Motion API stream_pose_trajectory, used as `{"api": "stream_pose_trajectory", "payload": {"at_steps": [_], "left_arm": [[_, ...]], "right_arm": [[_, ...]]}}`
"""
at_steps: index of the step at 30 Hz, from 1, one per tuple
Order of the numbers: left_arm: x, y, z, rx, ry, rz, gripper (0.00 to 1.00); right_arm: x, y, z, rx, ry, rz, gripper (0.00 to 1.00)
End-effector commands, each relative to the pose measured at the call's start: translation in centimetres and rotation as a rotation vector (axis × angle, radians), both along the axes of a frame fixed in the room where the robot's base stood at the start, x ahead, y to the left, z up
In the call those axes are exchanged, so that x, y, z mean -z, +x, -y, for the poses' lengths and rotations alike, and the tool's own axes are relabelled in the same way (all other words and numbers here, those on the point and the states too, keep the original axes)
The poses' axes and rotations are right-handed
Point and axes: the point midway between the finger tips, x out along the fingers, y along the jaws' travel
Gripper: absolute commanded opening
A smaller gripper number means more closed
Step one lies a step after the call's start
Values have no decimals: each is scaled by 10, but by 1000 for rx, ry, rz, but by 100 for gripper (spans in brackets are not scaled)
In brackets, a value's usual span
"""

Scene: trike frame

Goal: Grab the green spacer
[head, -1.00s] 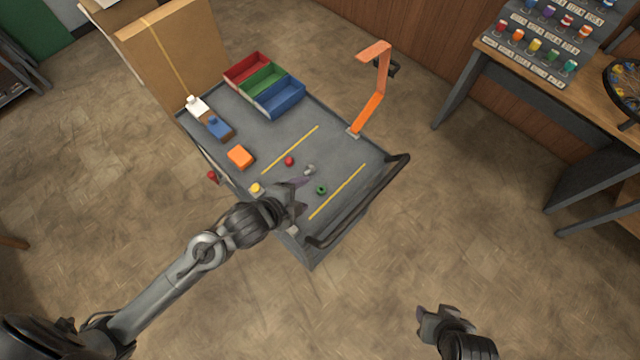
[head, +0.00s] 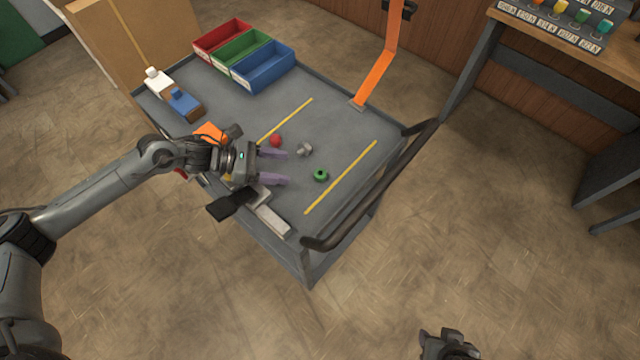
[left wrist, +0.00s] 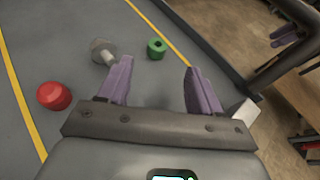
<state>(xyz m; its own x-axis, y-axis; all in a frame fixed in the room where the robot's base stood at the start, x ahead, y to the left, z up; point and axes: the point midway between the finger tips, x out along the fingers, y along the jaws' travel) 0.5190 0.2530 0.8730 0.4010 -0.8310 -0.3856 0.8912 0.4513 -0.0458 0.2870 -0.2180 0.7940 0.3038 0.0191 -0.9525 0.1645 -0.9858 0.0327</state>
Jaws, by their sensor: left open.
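The green spacer (head: 320,175) is a small ring with a hole, lying on the grey cart top near the right yellow line. In the left wrist view the spacer (left wrist: 157,48) lies beyond the fingertips, between their lines of reach and nearer the left finger. My left gripper (head: 286,167) is open and empty over the cart, to the left of the spacer and pointing toward it. It also shows in the left wrist view (left wrist: 158,78) with purple fingers apart. My right gripper (head: 448,345) is at the bottom edge, away from the cart; its fingers are unclear.
A grey bolt (head: 304,150) and a red cap (head: 276,141) lie close to the left gripper. A black cart handle (head: 385,185) rises at the right edge. Red, green and blue bins (head: 262,68) stand at the back. An orange arm-like stand (head: 375,80) stands at the far edge.

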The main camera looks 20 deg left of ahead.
Motion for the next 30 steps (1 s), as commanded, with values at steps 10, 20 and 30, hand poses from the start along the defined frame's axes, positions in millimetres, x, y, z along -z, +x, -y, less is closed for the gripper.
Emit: {"api": "stream_pose_trajectory", "payload": {"at_steps": [10, 20, 30], "left_arm": [[15, 12, 17, 42, 15, 44, 65], [26, 22, 38, 39, 16, 43, 65], [43, 37, 69, 38, 14, 43, 65]], "right_arm": [[11, 0, -1, 3, 5, 2, 43], [13, 0, 0, 0, 1, 3, 43], [18, 0, 1, -4, -5, 3, 43]]}}
